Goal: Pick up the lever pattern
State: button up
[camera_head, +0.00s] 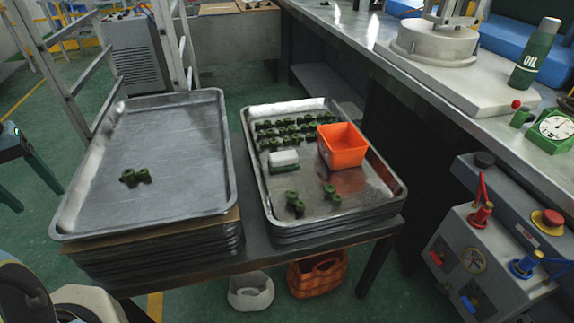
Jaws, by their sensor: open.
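Dark green lever patterns lie on two metal trays. One group of green pieces (135,177) sits alone on the left tray (180,140), near its front middle. Several more (285,128) stand in rows at the back of the right tray (362,205). Two others lie near that tray's front, one at the front left (295,204) and one further right (332,195). I cannot tell which one is meant. My gripper cannot be made out; only parts of my arm seem to show at the bottom left corner.
An orange bin (342,146) and a white-and-green block (284,161) stand on the right tray. A workbench (400,75) with a green oil bottle (536,54) and a gauge (556,127) runs along the right. A grey machine (480,250) stands at the lower right.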

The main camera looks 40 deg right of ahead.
aim_at(329, 190)
jog(key=k+l+z, duration=0.3)
jog(key=k+l, duration=0.15)
jog(key=k+l+z, duration=0.3)
jog(key=l, duration=0.3)
jog(key=k, duration=0.05)
